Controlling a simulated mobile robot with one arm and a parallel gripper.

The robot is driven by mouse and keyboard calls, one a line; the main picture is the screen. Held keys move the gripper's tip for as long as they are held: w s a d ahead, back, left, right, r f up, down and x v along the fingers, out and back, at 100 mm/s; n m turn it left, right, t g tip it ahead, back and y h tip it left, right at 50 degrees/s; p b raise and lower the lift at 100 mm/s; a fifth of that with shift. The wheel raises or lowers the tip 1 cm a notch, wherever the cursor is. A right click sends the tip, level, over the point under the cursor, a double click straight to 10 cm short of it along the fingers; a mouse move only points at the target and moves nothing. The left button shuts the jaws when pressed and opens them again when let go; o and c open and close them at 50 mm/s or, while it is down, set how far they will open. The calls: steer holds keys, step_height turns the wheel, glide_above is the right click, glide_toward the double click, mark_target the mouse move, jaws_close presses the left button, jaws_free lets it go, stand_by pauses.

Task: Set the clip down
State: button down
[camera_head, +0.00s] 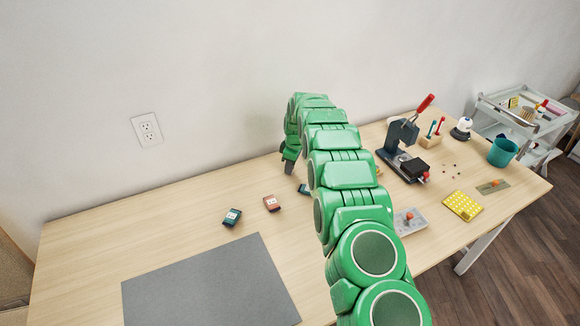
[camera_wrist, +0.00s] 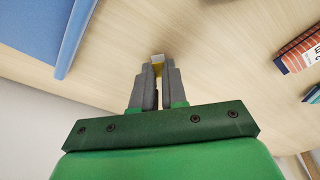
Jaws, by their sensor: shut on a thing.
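My gripper (camera_head: 287,167) is at the far end of my green arm, near the back edge of the table by the wall. In the wrist view my gripper (camera_wrist: 157,75) is shut on a small pale and yellow thing (camera_wrist: 157,60), which I take to be the clip. Only its tip shows between the fingers; the rest is hidden by them. The wooden table top (camera_wrist: 190,25) lies beyond the fingertips; I cannot tell whether the clip touches it. In the head view the clip does not show.
Small cartridges (camera_head: 232,217) (camera_head: 271,203) lie in front of my gripper; a striped one (camera_wrist: 300,48) shows in the wrist view. A blue thing (camera_wrist: 38,28) is at upper left there. A grey mat (camera_head: 205,285) lies front left. A press (camera_head: 393,140) stands right. The table's left is clear.

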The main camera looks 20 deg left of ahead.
steer(key=shift+f, duration=0.1)
steer(key=c, duration=1.2)
jaws_free()
steer(key=shift+o, duration=0.2)
step_height(320, 180, up, 12)
steer(key=d, duration=0.2)
steer(key=shift+a, duration=0.1)
